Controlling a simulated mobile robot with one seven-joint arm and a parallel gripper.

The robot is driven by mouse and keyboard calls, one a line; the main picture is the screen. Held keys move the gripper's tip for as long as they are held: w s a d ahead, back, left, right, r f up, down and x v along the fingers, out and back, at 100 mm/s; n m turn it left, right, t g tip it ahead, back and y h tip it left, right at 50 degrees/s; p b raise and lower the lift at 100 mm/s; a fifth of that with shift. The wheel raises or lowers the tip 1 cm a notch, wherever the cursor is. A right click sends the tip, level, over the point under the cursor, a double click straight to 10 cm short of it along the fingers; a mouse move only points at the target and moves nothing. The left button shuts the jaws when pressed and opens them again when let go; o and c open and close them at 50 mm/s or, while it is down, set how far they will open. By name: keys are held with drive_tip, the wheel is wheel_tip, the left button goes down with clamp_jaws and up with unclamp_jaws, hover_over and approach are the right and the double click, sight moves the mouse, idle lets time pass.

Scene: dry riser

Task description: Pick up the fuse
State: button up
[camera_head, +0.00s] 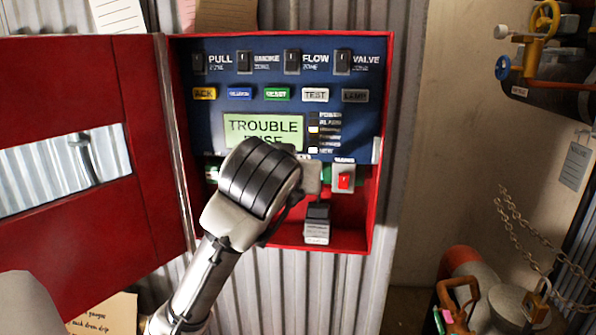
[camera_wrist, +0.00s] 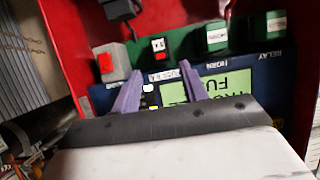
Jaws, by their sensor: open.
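The red alarm cabinet (camera_head: 383,120) stands open, and its screen (camera_head: 263,130) reads "TROUBLE" above a partly covered word. In the wrist view, a small black block with a white and red face (camera_wrist: 158,46) sits in the panel above a label I cannot read clearly; it looks like the fuse in its socket. My gripper (camera_wrist: 160,68) is open and empty, its purple fingers pointing at the panel on either side of that label. The block lies just beyond the fingertips, between their lines. In the head view my wrist covers this area and the fingers are hidden.
A grey block with a red switch (camera_head: 344,179) sits close beside the fuse area, also in the wrist view (camera_wrist: 108,62). Green relays (camera_wrist: 213,37) are on its other side. A black and grey item (camera_head: 317,224) is in the cabinet bottom. The red door (camera_head: 60,110) hangs open left.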

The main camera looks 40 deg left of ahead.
drive_tip(key=r+p+x, duration=0.1)
drive_tip(key=x, duration=0.5)
drive_tip(key=shift+p, duration=0.35)
drive_tip(key=shift+a, duration=0.1)
clamp_jaws()
drive_tip(key=shift+w, duration=0.1)
drive_tip(key=shift+b, duration=0.4)
drive_tip(key=s+d+b, duration=0.2)
drive_tip(key=s+d, duration=0.7)
drive_tip(key=s, duration=0.6)
drive_tip(key=shift+s+d, duration=0.2)
drive_tip(key=shift+d, duration=0.05)
drive_tip(key=shift+s+r, duration=0.1)
